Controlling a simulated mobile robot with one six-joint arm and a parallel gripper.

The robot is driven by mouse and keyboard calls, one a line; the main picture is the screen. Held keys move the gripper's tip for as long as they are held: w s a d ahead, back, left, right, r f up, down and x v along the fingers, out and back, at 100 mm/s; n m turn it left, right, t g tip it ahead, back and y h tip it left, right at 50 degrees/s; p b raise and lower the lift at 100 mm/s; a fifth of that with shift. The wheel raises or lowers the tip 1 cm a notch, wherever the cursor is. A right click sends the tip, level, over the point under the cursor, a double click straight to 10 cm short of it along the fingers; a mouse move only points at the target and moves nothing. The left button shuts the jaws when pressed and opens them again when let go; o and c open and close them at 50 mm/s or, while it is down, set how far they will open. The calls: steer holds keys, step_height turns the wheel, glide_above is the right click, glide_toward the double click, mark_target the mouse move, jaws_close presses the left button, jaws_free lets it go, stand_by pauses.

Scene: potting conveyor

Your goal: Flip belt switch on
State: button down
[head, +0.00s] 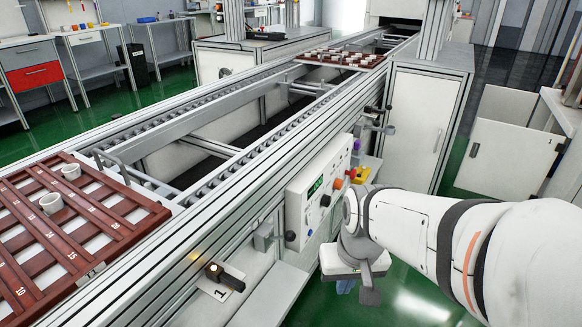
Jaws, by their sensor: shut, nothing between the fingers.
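A white control panel (318,190) is mounted on the near side of the conveyor (235,170).
A brown slatted tray (130,212) with two white pots sits on the conveyor at left. Another tray (340,57) with several pots is farther back. A black device (225,276) by a "1" label sticks out from the near rail. Green floor (415,305) is open below my arm.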

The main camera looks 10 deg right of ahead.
mark_target(309, 218)
steer(key=w+d+m+t, duration=0.2)
steer(key=w+m, duration=0.1)
steer(key=w, duration=0.6)
steer(key=w+d+m+t+y, duration=0.1)
steer(key=w+d+m+t, duration=0.2)
steer(key=w, duration=0.6)
steer(key=shift+w+f+p, duration=0.3)
steer(key=shift+w+p, duration=0.05)
steer(key=shift+p, duration=0.1)
steer(key=shift+a, duration=0.1)
steer(key=w+a+f+b, duration=0.3)
steer(key=w+a+f, duration=0.1)
steer(key=w+f, duration=0.4)
steer(key=shift+a+f+b, duration=0.35)
